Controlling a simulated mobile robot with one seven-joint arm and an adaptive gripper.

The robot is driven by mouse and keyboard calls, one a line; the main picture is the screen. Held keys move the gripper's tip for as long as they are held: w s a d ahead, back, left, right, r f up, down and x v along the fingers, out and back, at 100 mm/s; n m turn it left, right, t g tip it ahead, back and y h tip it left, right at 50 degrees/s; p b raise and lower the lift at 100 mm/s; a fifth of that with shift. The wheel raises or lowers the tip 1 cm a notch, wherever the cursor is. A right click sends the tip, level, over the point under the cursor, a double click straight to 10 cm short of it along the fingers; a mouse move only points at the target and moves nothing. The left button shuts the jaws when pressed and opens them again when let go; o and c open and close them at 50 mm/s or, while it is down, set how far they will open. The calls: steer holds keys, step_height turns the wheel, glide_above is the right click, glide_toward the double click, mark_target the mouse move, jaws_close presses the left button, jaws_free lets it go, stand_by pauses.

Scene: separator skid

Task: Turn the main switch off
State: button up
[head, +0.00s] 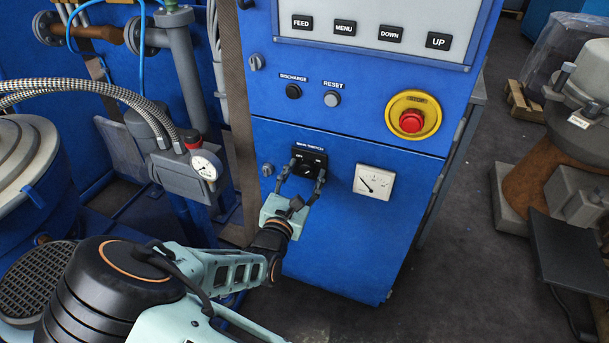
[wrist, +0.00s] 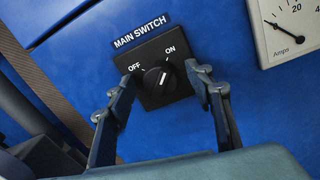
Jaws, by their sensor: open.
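The main switch (head: 309,157) is a black square plate with a round black knob on the blue cabinet front. In the wrist view the switch knob (wrist: 159,81) has a white mark that points up toward the ON label, with OFF at upper left. My gripper (head: 308,172) is open in front of the switch. In the wrist view my gripper (wrist: 156,85) has one finger left of the plate and one at its right edge, with the knob between them. I cannot tell whether either finger touches the plate; the knob looks untouched.
An amps gauge (head: 374,183) sits just right of the switch. A red stop button (head: 411,120) on a yellow ring, a discharge button (head: 293,91) and a reset button (head: 332,99) are above.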

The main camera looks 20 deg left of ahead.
steer(key=c, duration=1.2)
steer(key=shift+o, duration=0.2)
